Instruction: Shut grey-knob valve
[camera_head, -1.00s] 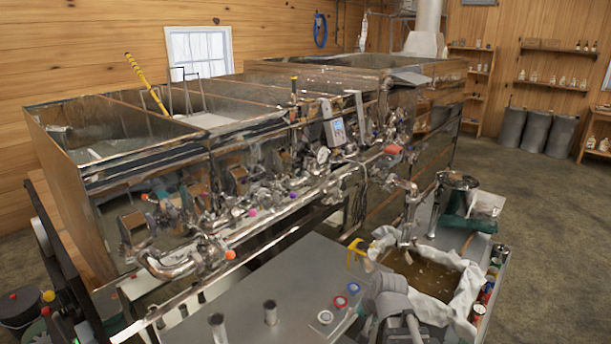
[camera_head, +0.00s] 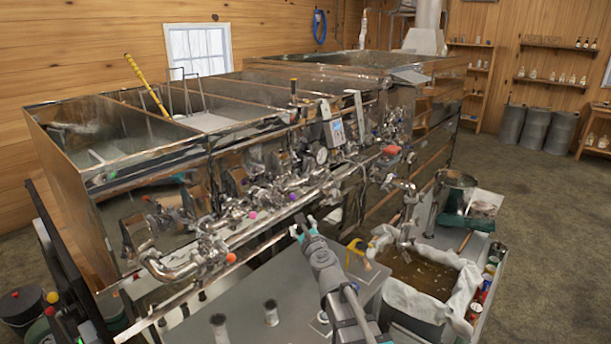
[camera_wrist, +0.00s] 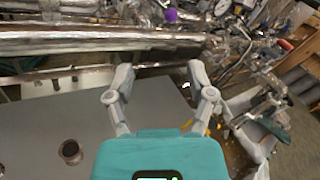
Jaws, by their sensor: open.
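The valves sit in a row on the silver pipework (camera_head: 235,215) along the front of the steel evaporator (camera_head: 150,160). I see an orange knob (camera_head: 231,257), a magenta one (camera_head: 252,214), a purple one (camera_head: 292,196) and a red one (camera_head: 390,150). I cannot pick out a grey knob for sure among the shiny fittings. My gripper (camera_head: 304,224) is open and empty, in front of the pipes. In the wrist view its two fingers (camera_wrist: 159,75) are spread, with the silver pipe beyond them and a purple knob (camera_wrist: 171,15) at the top.
Open floor lies at right.

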